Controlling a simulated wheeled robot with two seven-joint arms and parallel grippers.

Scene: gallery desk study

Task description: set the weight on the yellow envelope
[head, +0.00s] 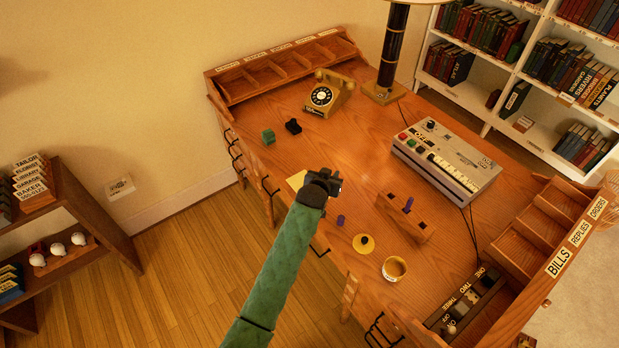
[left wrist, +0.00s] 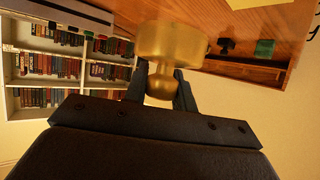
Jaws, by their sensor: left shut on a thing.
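The yellow envelope (head: 296,180) lies flat near the desk's front edge, partly hidden behind my left gripper (head: 324,182). A yellow corner of it also shows at the top of the left wrist view (left wrist: 250,3). In that view my left gripper (left wrist: 160,88) is shut on the narrow knob of a brass weight (left wrist: 172,42), whose wide round body is clear of the fingers. In the head view the gripper hides the weight. The gripper is beside and partly over the envelope's right side; the weight's height above the desk is unclear. My right gripper is in neither view.
The desk's middle is clear.

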